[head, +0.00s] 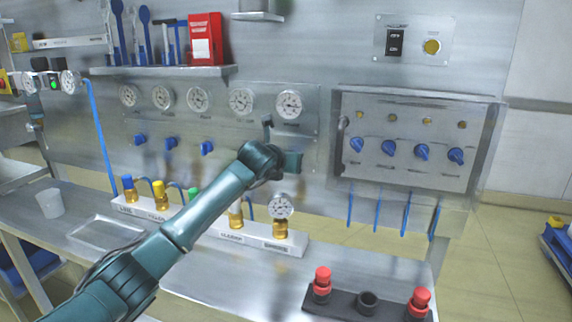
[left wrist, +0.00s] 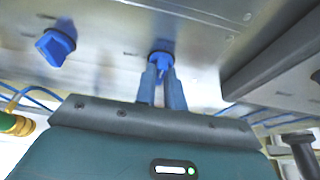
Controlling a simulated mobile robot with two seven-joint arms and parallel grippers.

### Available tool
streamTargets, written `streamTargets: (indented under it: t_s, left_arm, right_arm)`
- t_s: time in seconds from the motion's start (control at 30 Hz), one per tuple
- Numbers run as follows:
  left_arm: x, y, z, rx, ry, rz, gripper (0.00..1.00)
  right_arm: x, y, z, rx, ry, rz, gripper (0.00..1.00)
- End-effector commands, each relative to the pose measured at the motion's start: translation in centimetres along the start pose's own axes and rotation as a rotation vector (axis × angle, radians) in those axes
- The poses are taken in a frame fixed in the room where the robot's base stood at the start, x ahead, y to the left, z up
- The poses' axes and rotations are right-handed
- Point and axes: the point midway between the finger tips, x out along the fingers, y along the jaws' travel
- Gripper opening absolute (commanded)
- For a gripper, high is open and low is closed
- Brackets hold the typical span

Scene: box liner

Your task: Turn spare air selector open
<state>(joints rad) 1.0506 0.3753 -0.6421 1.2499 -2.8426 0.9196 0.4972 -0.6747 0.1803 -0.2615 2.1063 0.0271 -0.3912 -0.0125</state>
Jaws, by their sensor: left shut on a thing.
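My left arm reaches up from the lower left in the head view. Its hand is at the steel wall panel below the rightmost gauge (head: 289,104), and its fingertips are hidden there. In the left wrist view my left gripper (left wrist: 160,76) is shut on a blue selector knob (left wrist: 160,58) on the panel. Another blue knob (left wrist: 55,46) is to its left, apart from the fingers. In the head view three blue knobs (head: 207,148) show under the gauges, left of my arm. Any label on the held knob is not readable. My right gripper is not in view.
A framed panel (head: 400,178) with several blue knobs (head: 421,152) is to the right, with blue hoses below. A white fitting rack (head: 292,245) with a gauge sits on the bench under my arm. Red-capped fittings (head: 322,279) are in front. A red box (head: 205,38) stands on the shelf.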

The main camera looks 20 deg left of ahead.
Motion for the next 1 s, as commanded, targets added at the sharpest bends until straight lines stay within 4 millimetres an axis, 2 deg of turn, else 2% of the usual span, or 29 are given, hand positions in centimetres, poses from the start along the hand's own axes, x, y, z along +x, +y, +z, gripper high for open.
streamTargets:
  t_s: [0.3, 0.33, 0.6, 0.87, 1.0]
  left_arm:
    - [0.06, -0.04, -0.18, 0.006, 0.004, 0.001, 0.0]
    - [0.06, -0.04, -0.19, 0.006, 0.005, 0.001, 0.12]
    - [0.04, 0.02, -0.11, 0.003, 0.003, 0.002, 0.33]
    - [-0.06, 0.05, -0.06, 0.002, 0.001, 0.001, 0.33]
    - [-0.85, 0.05, -0.08, 0.002, -0.001, 0.0, 0.33]
  right_arm:
    - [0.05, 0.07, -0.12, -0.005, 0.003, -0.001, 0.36]
    - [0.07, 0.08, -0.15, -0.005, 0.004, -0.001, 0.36]
    - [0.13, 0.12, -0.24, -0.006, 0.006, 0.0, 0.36]
    - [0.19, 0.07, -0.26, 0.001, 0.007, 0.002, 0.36]
    - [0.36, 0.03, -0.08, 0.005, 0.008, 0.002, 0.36]
